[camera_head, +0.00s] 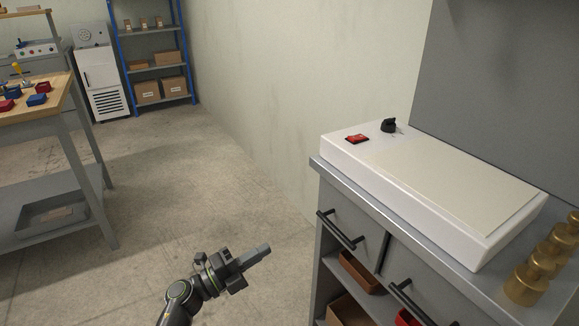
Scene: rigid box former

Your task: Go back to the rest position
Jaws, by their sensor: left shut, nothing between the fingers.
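My left gripper (258,254) is at the bottom centre of the head view, over open floor, and its arm comes up from the bottom edge. Its fingers are together with nothing between them, and they point to the upper right. The gripper is apart from the grey cabinet on the right. My right gripper is not in view.
A grey cabinet (340,203) with black handles stands at the right. On it are a white box-shaped device (365,178) with a red switch (357,139) and black knob (388,126), and brass weights (527,283). A workbench (62,108) stands left. The floor between is clear.

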